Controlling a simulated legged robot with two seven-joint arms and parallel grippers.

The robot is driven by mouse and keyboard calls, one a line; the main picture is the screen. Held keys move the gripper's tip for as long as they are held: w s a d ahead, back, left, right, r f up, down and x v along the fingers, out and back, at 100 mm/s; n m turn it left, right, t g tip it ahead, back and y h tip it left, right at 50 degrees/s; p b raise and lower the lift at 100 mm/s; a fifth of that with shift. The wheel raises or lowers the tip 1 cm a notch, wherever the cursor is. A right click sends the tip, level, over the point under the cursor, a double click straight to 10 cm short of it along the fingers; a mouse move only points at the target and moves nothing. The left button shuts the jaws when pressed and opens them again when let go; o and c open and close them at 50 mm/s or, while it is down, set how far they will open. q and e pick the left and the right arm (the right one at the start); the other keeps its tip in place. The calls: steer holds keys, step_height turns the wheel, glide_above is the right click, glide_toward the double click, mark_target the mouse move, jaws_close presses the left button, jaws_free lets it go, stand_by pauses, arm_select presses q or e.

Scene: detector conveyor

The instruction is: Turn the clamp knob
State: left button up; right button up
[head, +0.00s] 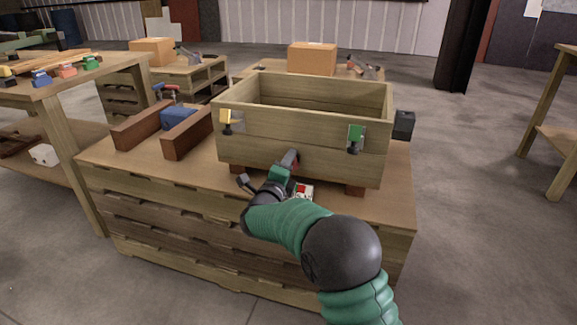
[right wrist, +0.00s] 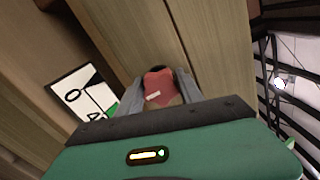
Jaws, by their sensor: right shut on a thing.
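A wooden crate (head: 305,150) stands on a pallet-like table. Its front wall carries a yellow plate with a dark knob (head: 226,124) at the left and a green plate with a dark knob (head: 354,142) at the right. My right gripper (head: 292,156) is at the lower middle of that wall. In the right wrist view its two grey fingers are shut around a red knob-like piece (right wrist: 160,86) with a pale mark. The head view hides this red piece behind the gripper. My left gripper is not in view.
A white card (head: 302,191) with red on it lies below the crate front. A blue block (head: 178,117) sits between brown rails left of the crate. A dark box (head: 404,124) is at the crate's right side. Open floor lies to the right.

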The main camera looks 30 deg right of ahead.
steer(key=shift+s+f, duration=0.1)
steer(key=shift+f, duration=0.3)
steer(key=o, duration=1.3)
steer(key=shift+d, duration=0.1)
steer(key=shift+o, duration=0.4)
steer(key=shift+r, duration=0.15)
steer(key=shift+r, duration=0.1)
steer(key=shift+s+a+r+p, duration=0.1)
steer(key=shift+s+a+p, duration=0.1)
steer(key=shift+a+p, duration=0.2)
steer(key=p+v, duration=0.6)
steer(key=v, duration=1)
steer(key=shift+f, duration=0.25)
